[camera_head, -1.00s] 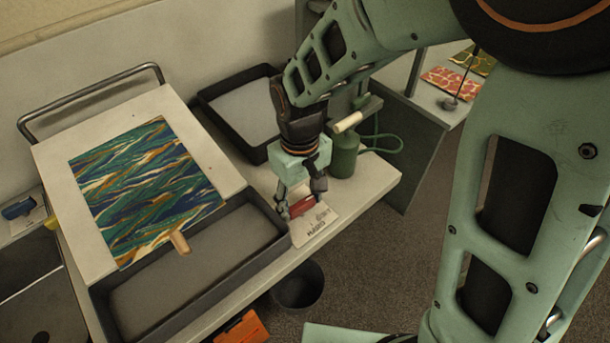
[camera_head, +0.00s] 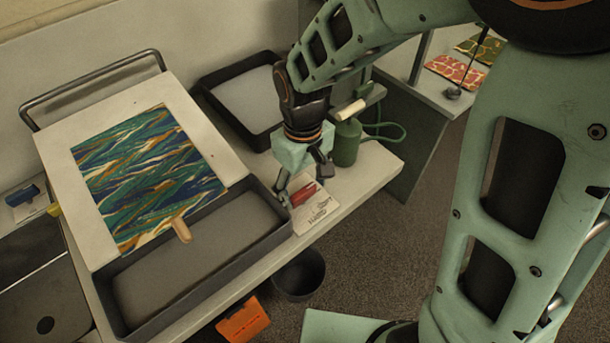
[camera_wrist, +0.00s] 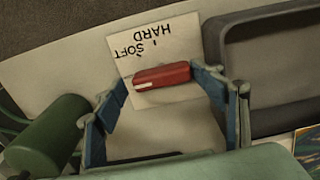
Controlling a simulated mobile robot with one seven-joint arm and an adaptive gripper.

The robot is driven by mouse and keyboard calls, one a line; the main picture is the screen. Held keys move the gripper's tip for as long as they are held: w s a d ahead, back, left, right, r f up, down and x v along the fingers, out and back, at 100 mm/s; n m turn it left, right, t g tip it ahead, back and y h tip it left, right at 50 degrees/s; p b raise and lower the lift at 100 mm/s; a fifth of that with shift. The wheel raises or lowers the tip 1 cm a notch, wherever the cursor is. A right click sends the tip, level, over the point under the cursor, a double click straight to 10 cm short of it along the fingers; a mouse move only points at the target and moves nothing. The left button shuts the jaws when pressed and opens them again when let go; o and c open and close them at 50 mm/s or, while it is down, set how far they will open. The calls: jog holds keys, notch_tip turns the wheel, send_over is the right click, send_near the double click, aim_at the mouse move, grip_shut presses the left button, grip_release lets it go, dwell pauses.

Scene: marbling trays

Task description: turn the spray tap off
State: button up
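A red bar-shaped handle (camera_head: 303,194) with a white mark at one end lies over a white card (camera_head: 320,213) at the bench's front corner. In the wrist view the handle (camera_wrist: 162,75) lies crosswise beside the words HARD and SOFT on the card (camera_wrist: 155,48). I cannot tell for sure that it is the spray tap. My gripper (camera_head: 304,182) is above it, pointing down. In the wrist view its fingers (camera_wrist: 160,82) are spread, one near each end of the handle, with small gaps. A green canister (camera_head: 345,143) with a hose stands just behind my gripper.
A dark tray (camera_head: 195,262) lies left of the card, with a patterned sheet (camera_head: 145,172) on a white board behind it. Another dark tray (camera_head: 240,100) is at the back. A bin (camera_head: 298,275) stands below.

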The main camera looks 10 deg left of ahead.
aim_at(303, 191)
jog(key=shift+s, duration=0.15)
jog(key=shift+r, duration=4)
